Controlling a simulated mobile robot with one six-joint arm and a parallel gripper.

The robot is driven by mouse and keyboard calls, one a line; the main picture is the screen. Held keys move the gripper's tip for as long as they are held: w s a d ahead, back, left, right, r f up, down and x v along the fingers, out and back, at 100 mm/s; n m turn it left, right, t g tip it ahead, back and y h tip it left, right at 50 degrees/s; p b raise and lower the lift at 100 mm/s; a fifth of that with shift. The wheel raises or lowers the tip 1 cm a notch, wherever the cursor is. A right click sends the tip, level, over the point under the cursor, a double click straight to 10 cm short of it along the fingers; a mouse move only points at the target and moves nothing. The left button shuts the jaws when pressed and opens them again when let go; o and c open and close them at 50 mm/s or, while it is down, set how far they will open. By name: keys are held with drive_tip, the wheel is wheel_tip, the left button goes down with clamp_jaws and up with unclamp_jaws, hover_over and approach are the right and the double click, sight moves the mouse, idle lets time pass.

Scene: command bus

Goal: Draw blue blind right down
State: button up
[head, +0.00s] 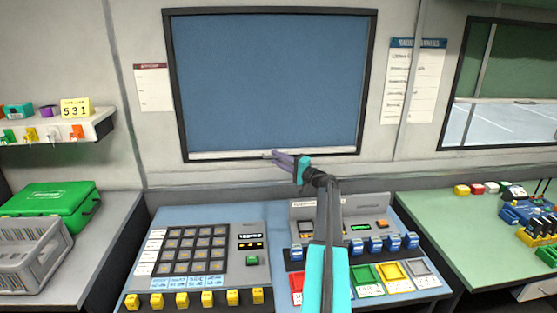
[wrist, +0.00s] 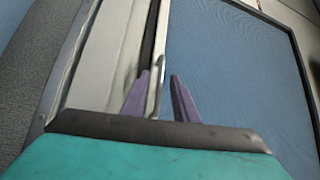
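The blue blind (head: 270,80) covers nearly the whole dark-framed window in the head view. Its lower edge is close above a pale strip (head: 225,155) along the bottom of the frame. My gripper (head: 276,157) is at this lower edge, near the middle of the window. In the wrist view, the two purple fingers of my gripper (wrist: 160,92) stand apart, with a thin bar (wrist: 155,90) along the blind's edge between them. The right finger shows against the blue blind (wrist: 225,60). I cannot tell whether either finger touches the bar.
Below the window is a blue desk with a key panel (head: 190,250), blue switches (head: 375,245) and coloured trays (head: 365,280). A green case (head: 50,205) and grey basket (head: 30,250) are at left. A green desk (head: 460,230) with small devices is at right.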

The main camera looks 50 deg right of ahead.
clamp_jaws()
drive_tip(key=shift+a, duration=0.15)
idle(1.2)
